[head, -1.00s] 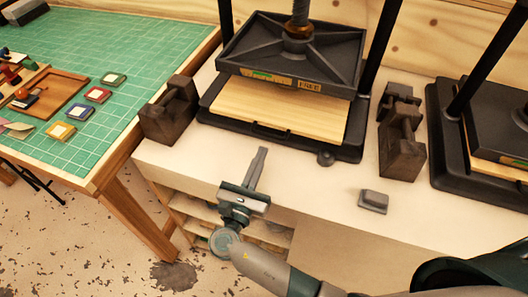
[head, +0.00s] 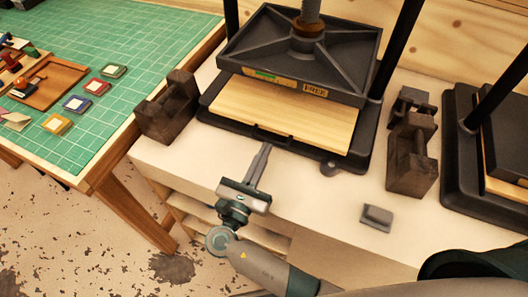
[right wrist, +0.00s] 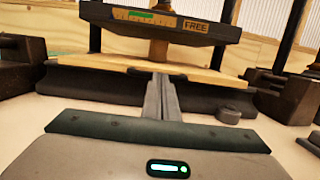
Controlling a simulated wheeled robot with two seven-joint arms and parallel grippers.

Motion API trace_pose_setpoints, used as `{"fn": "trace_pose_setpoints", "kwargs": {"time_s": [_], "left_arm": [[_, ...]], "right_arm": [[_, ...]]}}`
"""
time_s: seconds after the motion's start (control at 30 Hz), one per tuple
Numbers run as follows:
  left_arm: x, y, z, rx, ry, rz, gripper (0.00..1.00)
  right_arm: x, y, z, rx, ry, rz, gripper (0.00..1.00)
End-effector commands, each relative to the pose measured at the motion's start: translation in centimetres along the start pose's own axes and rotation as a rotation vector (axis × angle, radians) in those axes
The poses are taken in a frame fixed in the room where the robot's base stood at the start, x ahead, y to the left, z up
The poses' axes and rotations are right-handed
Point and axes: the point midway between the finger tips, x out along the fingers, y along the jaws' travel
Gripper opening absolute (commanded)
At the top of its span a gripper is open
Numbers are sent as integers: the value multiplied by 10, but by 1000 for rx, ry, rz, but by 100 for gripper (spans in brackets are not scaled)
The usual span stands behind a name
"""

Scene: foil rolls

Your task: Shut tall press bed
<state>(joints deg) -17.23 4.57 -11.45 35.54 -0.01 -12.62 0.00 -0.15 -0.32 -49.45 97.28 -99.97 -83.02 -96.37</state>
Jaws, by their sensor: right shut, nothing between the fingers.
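The tall press (head: 300,50) stands in the middle of the head view, its black plate raised above the bed. The bed (head: 285,115) is a pale wooden board that sticks out in front of the plate over the dark base. It also shows in the right wrist view (right wrist: 215,80). My left gripper is not in view.
Dark iron weights stand left (head: 168,108) and right (head: 410,155) of the press. A small grey block (head: 377,216) lies on the bench front. A second press (head: 470,150) stands at the right. A green cutting mat (head: 140,60) covers the left table.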

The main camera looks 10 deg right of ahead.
Motion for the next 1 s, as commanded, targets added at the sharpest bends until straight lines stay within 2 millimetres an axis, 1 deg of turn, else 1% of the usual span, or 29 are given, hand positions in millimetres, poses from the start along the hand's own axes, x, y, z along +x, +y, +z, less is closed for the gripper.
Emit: {"fn": "trace_pose_setpoints", "kwargs": {"time_s": [0.07,0.3,0.37,0.6,1.0], "left_arm": [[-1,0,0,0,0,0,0],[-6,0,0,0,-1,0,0],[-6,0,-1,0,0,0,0],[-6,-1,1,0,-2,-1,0],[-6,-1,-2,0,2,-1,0]], "right_arm": [[4,0,0,0,-1,-1,0],[40,0,-6,-1,-2,-2,0],[45,1,-7,0,-1,-1,0],[47,1,-7,2,-4,-2,0],[54,0,-7,3,-7,-4,0]]}}
